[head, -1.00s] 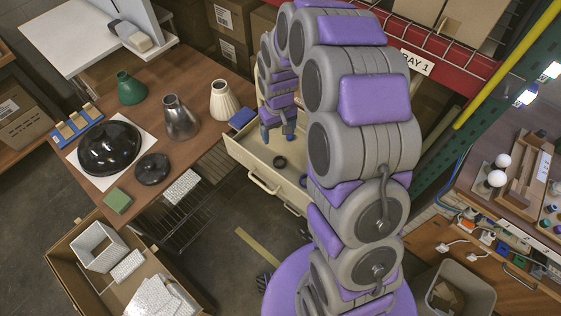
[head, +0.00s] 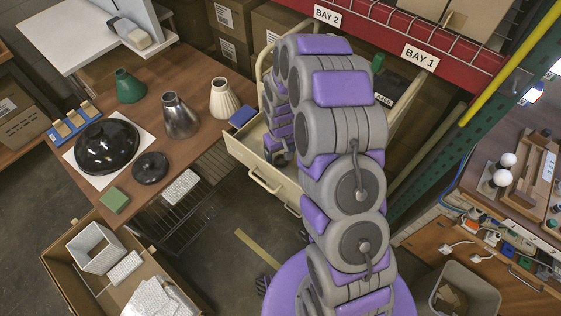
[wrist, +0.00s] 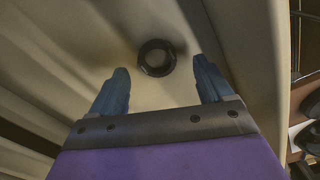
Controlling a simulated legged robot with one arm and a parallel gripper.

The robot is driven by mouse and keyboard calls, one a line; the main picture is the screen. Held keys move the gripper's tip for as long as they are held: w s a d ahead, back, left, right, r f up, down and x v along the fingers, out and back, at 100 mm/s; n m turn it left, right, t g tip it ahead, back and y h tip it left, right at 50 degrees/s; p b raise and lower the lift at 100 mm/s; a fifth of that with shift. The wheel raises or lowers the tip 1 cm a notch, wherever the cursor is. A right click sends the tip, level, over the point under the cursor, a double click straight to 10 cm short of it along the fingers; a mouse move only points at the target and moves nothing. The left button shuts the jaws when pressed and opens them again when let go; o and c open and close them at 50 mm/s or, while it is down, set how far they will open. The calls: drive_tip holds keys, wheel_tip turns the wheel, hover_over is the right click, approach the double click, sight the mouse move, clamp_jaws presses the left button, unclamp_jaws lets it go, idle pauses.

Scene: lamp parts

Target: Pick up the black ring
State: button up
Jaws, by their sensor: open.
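The black ring (wrist: 157,58) lies on the pale floor of a cream drawer (head: 240,158). In the wrist view it shows whole, just beyond and between the fingertips, with nothing gripping it. My gripper (wrist: 162,69) is open, with its two blue fingers spread wider than the ring. I cannot tell how far the fingertips are above the drawer floor. In the head view the end of my arm is down at the open drawer, and my arm hides the ring and most of the gripper.
The drawer walls (wrist: 249,55) rise close on both sides of my gripper. A green rack post stands to the right.

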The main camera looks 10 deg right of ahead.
sight(281, 162)
wheel_tip(281, 162, down, 3)
drive_tip(key=shift+w+d, duration=0.1)
drive_tip(key=shift+d, duration=0.05)
drive_tip(key=shift+r, duration=0.1)
drive_tip(key=c, duration=1.1)
drive_tip(key=shift+r, duration=0.1)
